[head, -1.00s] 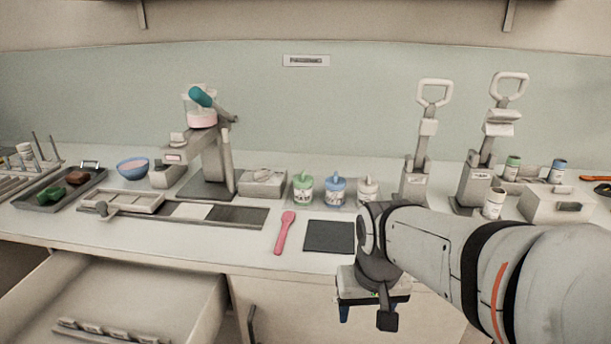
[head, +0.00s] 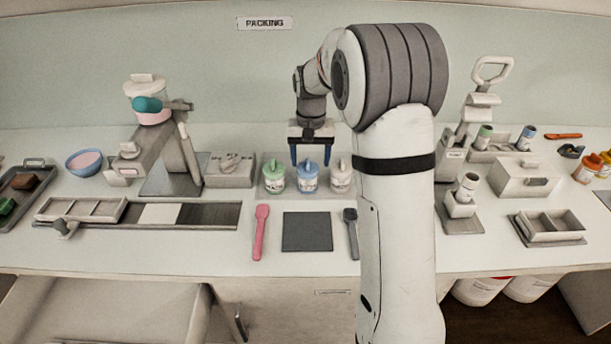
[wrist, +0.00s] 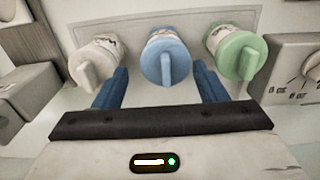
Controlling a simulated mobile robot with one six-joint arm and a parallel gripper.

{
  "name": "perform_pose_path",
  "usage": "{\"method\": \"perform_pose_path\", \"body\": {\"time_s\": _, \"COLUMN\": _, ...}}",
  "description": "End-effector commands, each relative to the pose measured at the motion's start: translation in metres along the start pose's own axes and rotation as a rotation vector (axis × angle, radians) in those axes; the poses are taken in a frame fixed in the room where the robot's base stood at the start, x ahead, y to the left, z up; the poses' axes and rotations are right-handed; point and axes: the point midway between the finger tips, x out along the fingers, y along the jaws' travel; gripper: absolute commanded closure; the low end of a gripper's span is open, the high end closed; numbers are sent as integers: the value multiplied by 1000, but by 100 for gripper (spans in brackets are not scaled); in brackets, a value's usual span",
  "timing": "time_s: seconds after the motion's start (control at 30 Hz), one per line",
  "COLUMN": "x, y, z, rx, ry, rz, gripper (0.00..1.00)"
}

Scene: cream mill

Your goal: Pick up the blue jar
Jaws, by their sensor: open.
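The blue jar (head: 307,177) has a blue lid with an upright handle and a pale label. It stands in the middle of a row of three on the counter, between a green-lidded jar (head: 273,177) and a white-lidded jar (head: 341,176). My gripper (head: 311,162) is open above the blue jar, its two blue fingers pointing down. In the wrist view the blue lid (wrist: 166,62) lies beyond and between the open fingers (wrist: 160,85); nothing is held. The green lid (wrist: 242,56) and white lid (wrist: 92,64) are close outside the fingers.
A dark square mat (head: 307,232) lies in front of the jars, with a pink spoon (head: 261,232) to its left and a dark spoon (head: 351,231) to its right. A grey box with a dial (head: 230,170) stands just left of the jars.

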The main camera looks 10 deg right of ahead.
Motion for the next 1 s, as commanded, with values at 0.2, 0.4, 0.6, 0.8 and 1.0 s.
{"method": "perform_pose_path", "body": {"time_s": 0.2, "x": 30, "y": -8, "z": 2, "rx": -10, "ry": -5, "rz": 1, "gripper": 35}}
{"method": "perform_pose_path", "body": {"time_s": 0.4, "x": 52, "y": -10, "z": 2, "rx": -14, "ry": -2, "rz": 0, "gripper": 35}}
{"method": "perform_pose_path", "body": {"time_s": 0.6, "x": 54, "y": -10, "z": 2, "rx": -15, "ry": 0, "rz": 0, "gripper": 35}}
{"method": "perform_pose_path", "body": {"time_s": 0.8, "x": 54, "y": -10, "z": 2, "rx": -15, "ry": 0, "rz": 0, "gripper": 47}}
{"method": "perform_pose_path", "body": {"time_s": 1.0, "x": 53, "y": -11, "z": 1, "rx": -15, "ry": 1, "rz": 0, "gripper": 58}}
